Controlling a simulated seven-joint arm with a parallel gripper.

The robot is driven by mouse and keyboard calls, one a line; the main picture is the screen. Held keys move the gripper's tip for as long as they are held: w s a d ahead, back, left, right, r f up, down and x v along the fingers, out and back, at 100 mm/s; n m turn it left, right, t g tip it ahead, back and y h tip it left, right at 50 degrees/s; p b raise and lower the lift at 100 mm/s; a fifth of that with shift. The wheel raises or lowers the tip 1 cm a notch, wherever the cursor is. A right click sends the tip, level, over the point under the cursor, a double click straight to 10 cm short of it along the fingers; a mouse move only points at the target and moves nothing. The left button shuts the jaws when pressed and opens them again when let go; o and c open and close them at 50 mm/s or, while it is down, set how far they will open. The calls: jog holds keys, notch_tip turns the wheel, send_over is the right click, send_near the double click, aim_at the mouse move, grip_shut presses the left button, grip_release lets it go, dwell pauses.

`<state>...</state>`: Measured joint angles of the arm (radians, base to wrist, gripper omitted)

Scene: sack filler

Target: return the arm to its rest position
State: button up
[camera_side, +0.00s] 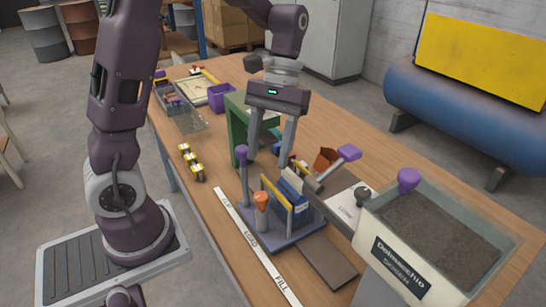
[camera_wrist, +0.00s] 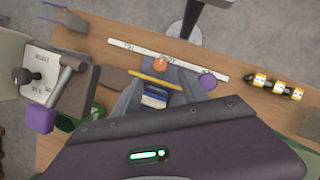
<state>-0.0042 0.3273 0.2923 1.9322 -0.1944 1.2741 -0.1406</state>
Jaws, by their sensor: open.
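My gripper (camera_side: 270,148) is open, its two fingers pointing down above the filling station on the wooden table. In the wrist view, my gripper (camera_wrist: 156,92) has its fingers apart, with a blue block-like item (camera_wrist: 154,98) seen between and beyond them. In the side view the blue item (camera_side: 291,190) stands in the station (camera_side: 292,235) behind a yellow bar (camera_side: 274,192), below my fingertips. I cannot tell from these views whether the fingers touch anything. My arm reaches over the table from its base at the left.
A purple-knobbed lever (camera_side: 349,153) and upright purple knob (camera_side: 241,152) rise close to my fingers. A green stand (camera_side: 236,128) is just behind. The filled hopper (camera_side: 437,240) is at right. Yellow-and-white cylinders (camera_side: 191,162) lie left. A purple bin (camera_side: 220,97) sits farther back.

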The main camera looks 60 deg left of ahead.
jog(key=s+d+r+m+t+y, duration=0.1)
jog(key=s+r+m+t, duration=0.2)
jog(key=s, duration=0.3)
jog(key=s+d+r+m+t+y, duration=0.1)
jog(key=s+d+r+m+t, duration=0.1)
jog(key=s+t, duration=0.4)
notch_tip(320, 180, up, 3)
jog(key=shift+s+d+f+m, duration=0.2)
jog(key=shift+s+d+m, duration=0.05)
jog(key=shift+m, duration=0.25)
